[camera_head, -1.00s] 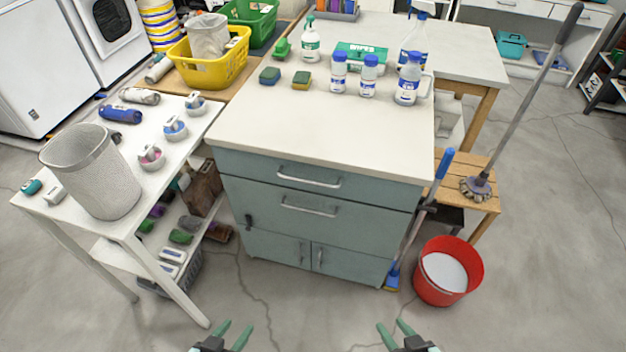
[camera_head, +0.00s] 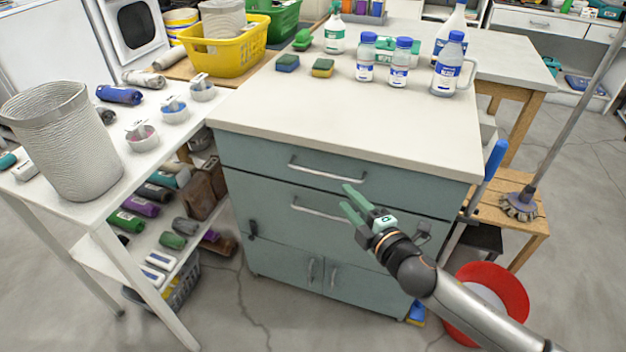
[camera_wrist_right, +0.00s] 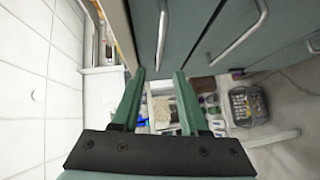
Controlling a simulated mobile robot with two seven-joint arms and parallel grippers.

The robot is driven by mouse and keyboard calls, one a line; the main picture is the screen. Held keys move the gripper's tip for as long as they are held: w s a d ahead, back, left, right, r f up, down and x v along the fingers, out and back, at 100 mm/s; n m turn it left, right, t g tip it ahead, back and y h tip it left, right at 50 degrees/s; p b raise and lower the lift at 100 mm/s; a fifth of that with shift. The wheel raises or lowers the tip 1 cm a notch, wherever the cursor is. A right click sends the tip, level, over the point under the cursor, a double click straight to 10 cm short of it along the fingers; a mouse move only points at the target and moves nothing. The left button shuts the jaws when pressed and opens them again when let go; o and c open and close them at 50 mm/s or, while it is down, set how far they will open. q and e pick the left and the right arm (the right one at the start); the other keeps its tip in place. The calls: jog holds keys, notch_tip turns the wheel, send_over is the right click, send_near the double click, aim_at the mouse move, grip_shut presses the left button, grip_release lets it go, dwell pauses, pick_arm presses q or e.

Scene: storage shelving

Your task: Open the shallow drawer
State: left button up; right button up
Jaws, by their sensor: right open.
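The shallow drawer (camera_head: 270,160) is the top, thin drawer of the grey-green cabinet, and it is closed. Its silver bar handle (camera_head: 327,171) also shows in the right wrist view (camera_wrist_right: 161,35), beyond and between my fingertips. My right gripper (camera_head: 348,199) is open and empty in front of the drawer fronts, its fingers pointing left in the head view. In the right wrist view its two green fingers (camera_wrist_right: 160,74) are apart, and the handle is not between them. My left gripper is out of view.
A deeper closed drawer with its own handle (camera_head: 318,210) sits just below, above two doors. Bottles (camera_head: 450,65) and sponges stand on the countertop (camera_head: 330,115). A white side table (camera_head: 100,195) is at left; a red bucket (camera_head: 505,290) and mop are at right.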

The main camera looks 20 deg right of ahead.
aim_at(324, 175)
jog(key=b+x, duration=0.1)
jog(key=x, duration=1)
jog(key=shift+b, duration=0.4)
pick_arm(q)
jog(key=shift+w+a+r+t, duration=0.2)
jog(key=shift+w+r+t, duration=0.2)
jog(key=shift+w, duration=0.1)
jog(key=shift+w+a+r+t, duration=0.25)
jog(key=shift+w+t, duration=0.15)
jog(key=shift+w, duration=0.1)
pick_arm(e)
jog(key=shift+w, duration=0.45)
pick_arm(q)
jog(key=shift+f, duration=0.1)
pick_arm(e)
grip_shut()
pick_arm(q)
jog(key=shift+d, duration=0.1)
pick_arm(e)
jog(key=shift+f, duration=0.1)
